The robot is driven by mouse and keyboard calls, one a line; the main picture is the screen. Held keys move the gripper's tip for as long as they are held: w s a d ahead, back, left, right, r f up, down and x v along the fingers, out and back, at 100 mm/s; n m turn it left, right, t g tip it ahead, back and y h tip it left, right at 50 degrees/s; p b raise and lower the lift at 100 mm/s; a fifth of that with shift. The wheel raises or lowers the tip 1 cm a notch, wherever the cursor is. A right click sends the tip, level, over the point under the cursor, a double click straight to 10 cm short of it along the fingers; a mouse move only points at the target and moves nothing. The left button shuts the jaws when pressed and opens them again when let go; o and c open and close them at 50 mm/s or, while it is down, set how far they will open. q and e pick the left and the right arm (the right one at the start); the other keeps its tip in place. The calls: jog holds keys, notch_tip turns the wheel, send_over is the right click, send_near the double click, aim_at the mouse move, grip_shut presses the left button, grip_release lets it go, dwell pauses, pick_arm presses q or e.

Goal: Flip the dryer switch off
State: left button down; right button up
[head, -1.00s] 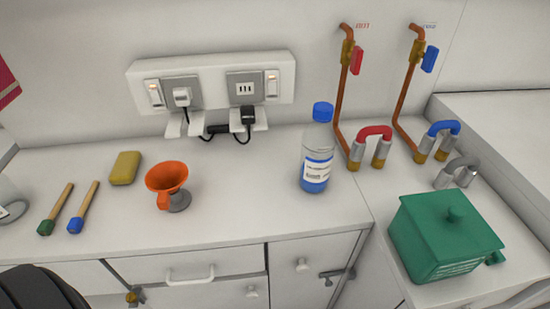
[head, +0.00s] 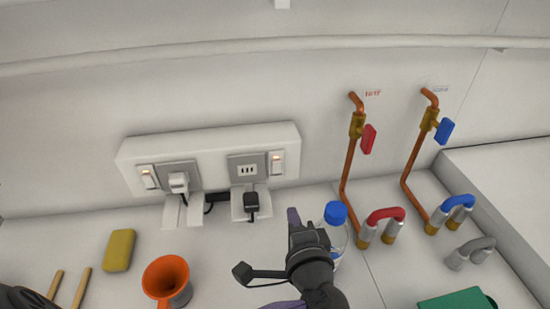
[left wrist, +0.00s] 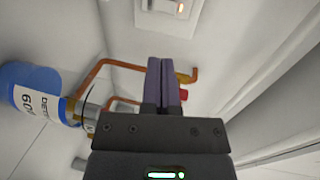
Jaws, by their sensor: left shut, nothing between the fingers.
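A white outlet panel (head: 212,140) on the back wall carries a left rocker switch (head: 148,176) and a right rocker switch (head: 277,163), each showing a small orange light. I cannot read which one serves the dryer. A plug sits in the left socket (head: 179,182); a black plug (head: 251,201) hangs below the right socket. My left gripper (head: 294,217) is shut and empty, below and slightly right of the right switch, apart from the panel. In the left wrist view its purple fingers (left wrist: 163,80) are together, with a lit switch (left wrist: 181,8) at the top edge.
A blue-capped bottle (head: 336,213) stands just right of my left gripper, partly hidden by it. Copper pipes with a red valve (head: 368,138) and a blue valve (head: 445,131) rise farther right. An orange funnel (head: 166,275) and yellow sponge (head: 119,250) lie left.

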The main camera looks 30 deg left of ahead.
pick_arm(q)
send_near(278, 167)
jog(key=x, duration=0.5)
jog(key=shift+w+a+f+b, duration=0.15)
jog(key=shift+w+a+b, duration=0.1)
jog(key=shift+b, duration=0.1)
jog(key=shift+w+a, duration=0.35)
jog(key=shift+w, duration=0.15)
pick_arm(e)
jog(key=shift+s+d+f, duration=0.35)
jog(key=shift+s+d, duration=0.1)
jog(key=shift+s, duration=0.1)
jog(key=shift+d, duration=0.1)
